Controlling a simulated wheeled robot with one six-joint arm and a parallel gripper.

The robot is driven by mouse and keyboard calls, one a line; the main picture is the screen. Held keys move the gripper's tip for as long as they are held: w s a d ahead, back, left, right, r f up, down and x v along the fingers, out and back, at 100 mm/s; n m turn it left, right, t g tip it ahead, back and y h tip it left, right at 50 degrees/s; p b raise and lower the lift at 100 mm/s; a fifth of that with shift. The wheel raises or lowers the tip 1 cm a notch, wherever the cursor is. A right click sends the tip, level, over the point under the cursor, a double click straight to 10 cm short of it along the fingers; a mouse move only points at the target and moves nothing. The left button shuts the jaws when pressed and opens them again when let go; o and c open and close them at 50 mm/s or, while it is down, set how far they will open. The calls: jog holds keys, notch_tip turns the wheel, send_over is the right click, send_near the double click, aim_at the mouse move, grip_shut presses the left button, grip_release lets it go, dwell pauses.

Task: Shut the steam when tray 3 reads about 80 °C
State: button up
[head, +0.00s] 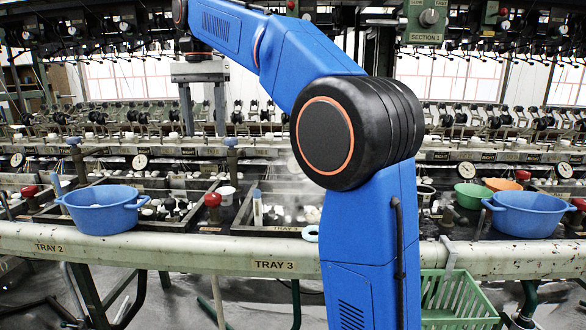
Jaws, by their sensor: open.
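The tray 3 label (273,265) is on the pale front rail, left of my arm. Above it is the dark tray 3 basin (283,228), with pale haze over it and its right part hidden by my arm. A red valve knob (212,200) stands at this basin's left side. No readable tray 3 dial shows; my elbow covers much of the area behind the basin. My gripper (203,135) points down, its two grey fingers apart and empty, behind and above the red knob.
A blue pot (103,210) stands by tray 2. Another blue pot (526,214), a green bowl (472,195) and an orange bowl (502,184) are at right. A green crate (458,300) hangs below the rail. Dial gauges (140,161) line the back; their readings are too small.

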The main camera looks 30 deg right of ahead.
jog(key=n, duration=1.8)
send_near(212, 195)
notch_tip(212, 195, down, 9)
jog(key=shift+r, duration=0.2)
jog(key=c, duration=1.1)
jog(key=shift+o, duration=0.2)
